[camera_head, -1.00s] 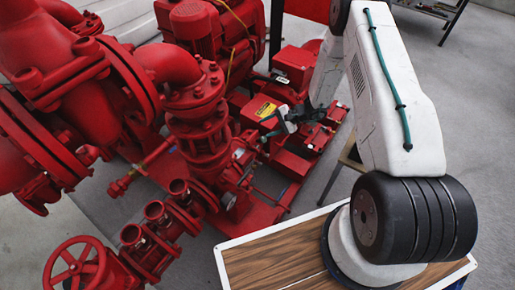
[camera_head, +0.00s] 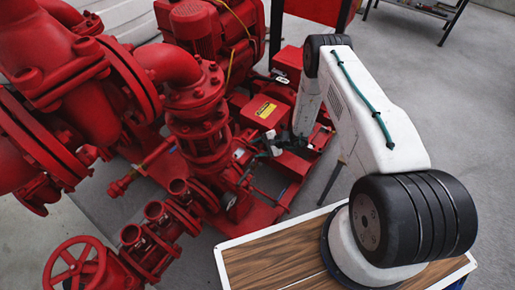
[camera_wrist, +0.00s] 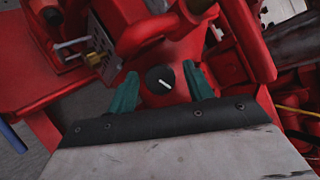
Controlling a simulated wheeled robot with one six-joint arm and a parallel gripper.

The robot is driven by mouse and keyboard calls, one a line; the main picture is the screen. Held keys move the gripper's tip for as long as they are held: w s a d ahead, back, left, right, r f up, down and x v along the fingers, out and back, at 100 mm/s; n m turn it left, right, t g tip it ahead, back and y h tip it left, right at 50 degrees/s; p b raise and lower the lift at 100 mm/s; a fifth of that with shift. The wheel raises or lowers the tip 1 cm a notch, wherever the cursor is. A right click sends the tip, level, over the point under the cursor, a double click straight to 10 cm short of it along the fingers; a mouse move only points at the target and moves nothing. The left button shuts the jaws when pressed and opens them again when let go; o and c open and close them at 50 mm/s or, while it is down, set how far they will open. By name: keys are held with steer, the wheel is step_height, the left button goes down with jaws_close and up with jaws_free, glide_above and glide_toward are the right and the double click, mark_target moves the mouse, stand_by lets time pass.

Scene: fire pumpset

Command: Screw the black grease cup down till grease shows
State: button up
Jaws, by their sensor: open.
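My gripper (camera_wrist: 161,88) is open, with one green finger to the left of the cup and one to the right. Gaps show between the cup and both fingers. No grease is visible around the cup. In the head view my gripper (camera_head: 268,147) is small beside the red pump, and I cannot make out the cup there.
Red pump housings and pipes (camera_head: 198,110) stand close to the left of my gripper. A red box with a yellow label (camera_head: 265,110) is just behind it. In the wrist view a brass fitting (camera_wrist: 92,59) lies to the left. Clear grey floor (camera_head: 400,75) is at the right.

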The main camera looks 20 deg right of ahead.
steer(key=c, duration=1)
steer(key=shift+m, duration=0.5)
steer(key=m+t, duration=0.1)
steer(key=m, duration=0.1)
steer(key=m+t, duration=0.1)
steer(key=m, duration=0.2)
steer(key=shift+s+f+t, duration=0.1)
steer(key=shift+t, duration=0.2)
steer(key=m+t, duration=0.1)
steer(key=m, duration=0.2)
steer(key=m+t+h, duration=0.1)
steer(key=m, duration=0.2)
steer(key=shift+m+t, duration=0.4)
steer(key=shift+m, duration=0.3)
steer(key=o, duration=1)
